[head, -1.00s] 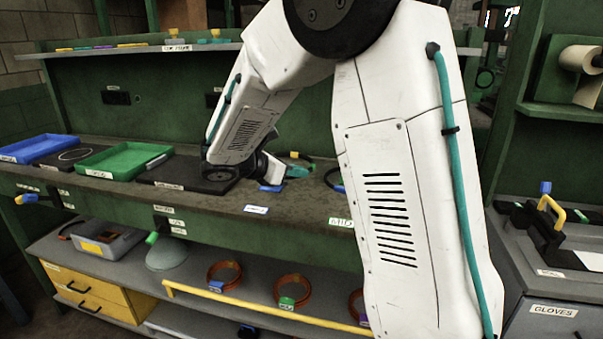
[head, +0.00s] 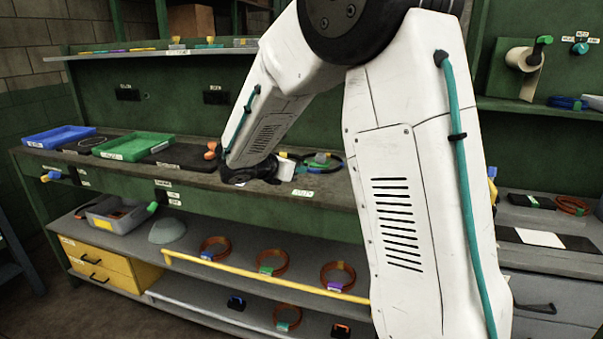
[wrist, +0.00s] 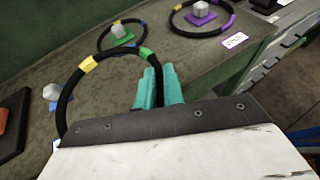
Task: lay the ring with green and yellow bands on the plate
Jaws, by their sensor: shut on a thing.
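My gripper (wrist: 160,85) has teal fingers, shut on the black ring (wrist: 68,88) with a yellow band and a green band. The ring stands out to the left of the fingers in the wrist view, and its lower part is hidden behind my wrist. In the head view my arm hides most of the gripper. A flat black plate (head: 185,155) lies on the bench left of my gripper, with an orange block at its right end. Part of a dark plate also shows at the left edge of the wrist view (wrist: 14,125).
A second black ring (wrist: 103,37) surrounds a grey block on a green base. A third ring (wrist: 203,31) has purple and yellow bands. A green tray (head: 135,147) and a blue tray (head: 58,137) stand farther left. A grey block (wrist: 51,92) shows behind the held ring.

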